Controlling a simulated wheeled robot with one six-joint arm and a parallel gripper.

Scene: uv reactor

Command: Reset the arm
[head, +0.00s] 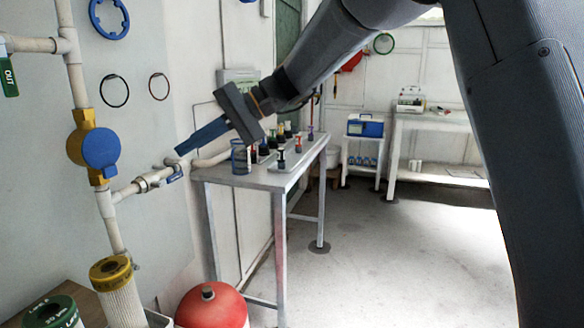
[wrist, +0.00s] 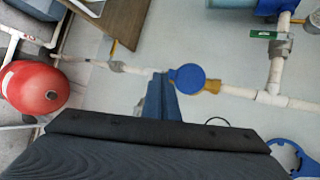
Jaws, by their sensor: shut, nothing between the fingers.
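My gripper (head: 182,150) is in the air at the left centre of the head view, with its blue fingers pointing down and left towards the wall piping. The fingers are together and hold nothing. In the wrist view my gripper (wrist: 158,76) shows as a short blue shape above the dark gripper body. Its tips overlap the white pipe beside a round blue valve part (wrist: 187,77); I cannot tell whether they touch.
A metal table (head: 250,178) with bottles stands below and right of my gripper. A red tank (head: 211,306) and a filter cartridge (head: 118,290) are at the lower left. A blue box (head: 365,125) sits on a far stand. The floor (head: 400,260) at right centre is clear.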

